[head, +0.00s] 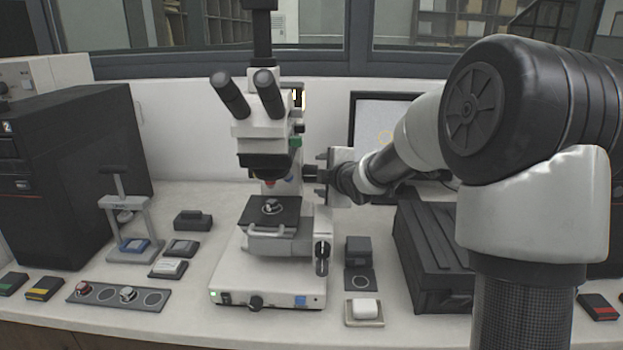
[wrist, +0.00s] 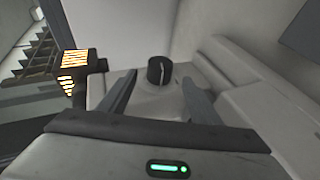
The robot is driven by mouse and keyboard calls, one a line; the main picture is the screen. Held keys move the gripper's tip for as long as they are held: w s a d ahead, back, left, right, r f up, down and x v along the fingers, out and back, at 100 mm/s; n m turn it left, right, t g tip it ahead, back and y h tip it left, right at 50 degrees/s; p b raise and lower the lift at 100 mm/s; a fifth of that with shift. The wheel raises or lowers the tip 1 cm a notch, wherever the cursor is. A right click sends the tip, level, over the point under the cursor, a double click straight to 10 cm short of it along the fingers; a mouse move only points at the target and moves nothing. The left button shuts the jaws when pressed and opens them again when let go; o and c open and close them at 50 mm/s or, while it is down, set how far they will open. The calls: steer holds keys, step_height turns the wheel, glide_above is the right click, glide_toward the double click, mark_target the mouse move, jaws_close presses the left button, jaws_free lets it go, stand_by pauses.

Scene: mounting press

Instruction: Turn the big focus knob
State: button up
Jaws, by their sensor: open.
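The white microscope (head: 265,262) stands in the middle of the bench. A dark round knob (head: 310,173) sticks out from the right side of its upright. In the wrist view this black knob (wrist: 160,70), with a pale line on its face, lies between and just beyond the fingertips. My gripper (head: 321,174) is open and points left at the knob from the right; its fingers (wrist: 159,79) stand either side of it with gaps. I see no contact. Another dark knob (head: 322,255) sits lower on the microscope's right side. Which one is the big focus knob is not marked.
A black ribbed box (head: 432,255) stands right of the microscope, below my arm. A monitor (head: 380,112) stands behind. A yellow-lit housing (wrist: 82,66) is left of the fingers.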

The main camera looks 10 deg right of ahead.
mark_target(315, 174)
steer(key=x, duration=0.8)
steer(key=shift+w+f+b, duration=0.1)
steer(key=shift+w+b, duration=0.2)
steer(key=shift+w, duration=0.05)
steer(key=c, duration=1)
